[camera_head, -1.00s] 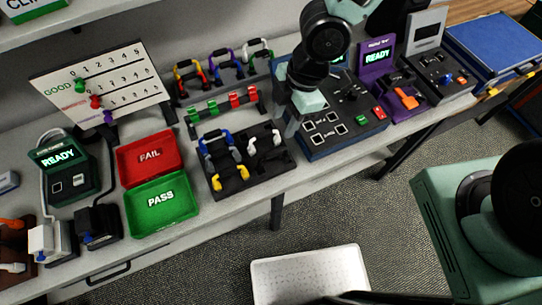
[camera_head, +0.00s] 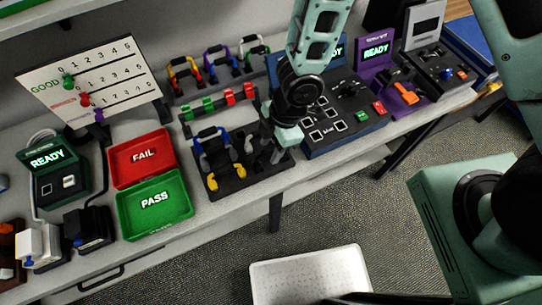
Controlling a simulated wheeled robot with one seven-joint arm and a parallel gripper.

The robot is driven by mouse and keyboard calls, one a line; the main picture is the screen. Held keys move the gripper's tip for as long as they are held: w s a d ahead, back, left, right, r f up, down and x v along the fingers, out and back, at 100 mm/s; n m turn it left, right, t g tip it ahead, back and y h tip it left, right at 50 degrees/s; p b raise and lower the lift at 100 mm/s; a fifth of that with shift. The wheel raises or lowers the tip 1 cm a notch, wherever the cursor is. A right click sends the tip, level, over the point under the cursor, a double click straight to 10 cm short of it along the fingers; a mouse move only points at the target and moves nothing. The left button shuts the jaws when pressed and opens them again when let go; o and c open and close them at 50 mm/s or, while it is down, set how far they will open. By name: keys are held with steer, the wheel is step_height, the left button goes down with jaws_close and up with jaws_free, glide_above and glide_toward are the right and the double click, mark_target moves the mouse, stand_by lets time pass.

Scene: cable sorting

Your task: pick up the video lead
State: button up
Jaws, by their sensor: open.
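Short looped cables sit in a black rack (camera_head: 228,188) on the bench: a blue one (camera_head: 208,134), a yellow one (camera_head: 234,172) and a white one (camera_head: 248,145). No readable label tells which of the cables is the video lead. My gripper (camera_head: 277,156) points down at the right part of this rack, just right of the white cable, and partly covers that area. Its jaws are open. Whether the fingers touch a cable cannot be told.
A blue test panel (camera_head: 345,140) stands close to the right of my gripper, with a purple READY unit (camera_head: 376,50) beyond. Red FAIL (camera_head: 143,158) and green PASS (camera_head: 155,205) trays lie left of the rack. More looped cables (camera_head: 220,62) stand in a rack behind.

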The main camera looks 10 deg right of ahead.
steer(key=shift+x, duration=1.6)
steer(key=shift+d, duration=0.1)
jaws_close()
steer(key=shift+r, duration=0.15)
step_height(320, 180, up, 9)
steer(key=shift+r+p, duration=0.25)
steer(key=shift+p, duration=0.7)
step_height(320, 180, up, 3)
steer(key=p, duration=0.2)
steer(key=shift+r+p, duration=0.15)
steer(key=shift+p, duration=0.25)
